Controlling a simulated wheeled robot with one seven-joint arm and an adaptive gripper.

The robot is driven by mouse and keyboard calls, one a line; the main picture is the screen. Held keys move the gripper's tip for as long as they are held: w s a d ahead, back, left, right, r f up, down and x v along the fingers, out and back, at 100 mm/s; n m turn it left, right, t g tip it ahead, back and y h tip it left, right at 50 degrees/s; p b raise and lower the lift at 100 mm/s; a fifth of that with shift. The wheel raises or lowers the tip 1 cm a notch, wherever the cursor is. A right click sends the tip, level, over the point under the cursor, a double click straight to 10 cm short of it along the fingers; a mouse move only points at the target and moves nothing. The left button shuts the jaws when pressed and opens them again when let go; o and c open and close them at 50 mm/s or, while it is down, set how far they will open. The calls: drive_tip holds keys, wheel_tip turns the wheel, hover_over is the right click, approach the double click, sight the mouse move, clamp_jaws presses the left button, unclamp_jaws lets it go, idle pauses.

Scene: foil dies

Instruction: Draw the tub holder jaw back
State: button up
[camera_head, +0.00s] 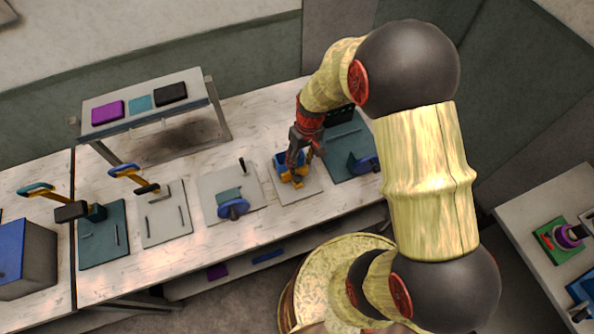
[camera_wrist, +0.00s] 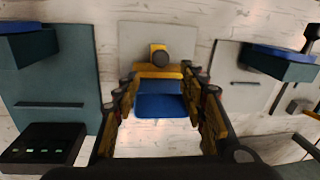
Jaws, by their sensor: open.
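The tub holder (camera_head: 297,182) is a small yellow and blue fixture on a pale plate on the bench. In the wrist view its yellow jaw (camera_wrist: 146,72), with a dark round knob (camera_wrist: 161,59), stands at the far side of a blue block or tub (camera_wrist: 160,106). My gripper (camera_head: 303,155) is over this fixture. In the wrist view my gripper (camera_wrist: 158,80) is open, one finger on each side of the blue part and the jaw. Nothing is held. I cannot tell whether the fingertips touch the jaw.
A teal plate with a blue-handled fixture (camera_head: 362,163) stands to the right, near a black box with green lights (camera_wrist: 42,148). Yellow-armed presses (camera_head: 128,172) stand further left. A raised shelf (camera_head: 207,91) is behind.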

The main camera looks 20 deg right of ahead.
sight(298, 177)
drive_tip(key=shift+s+f, duration=0.3)
drive_tip(key=shift+f, duration=0.3)
drive_tip(key=f, duration=0.4)
drive_tip(key=a+f, duration=0.1)
drive_tip(key=f, duration=0.1)
drive_tip(key=shift+f, duration=0.35)
drive_tip(key=shift+c, duration=1.1)
drive_tip(key=c, duration=0.8)
clamp_jaws()
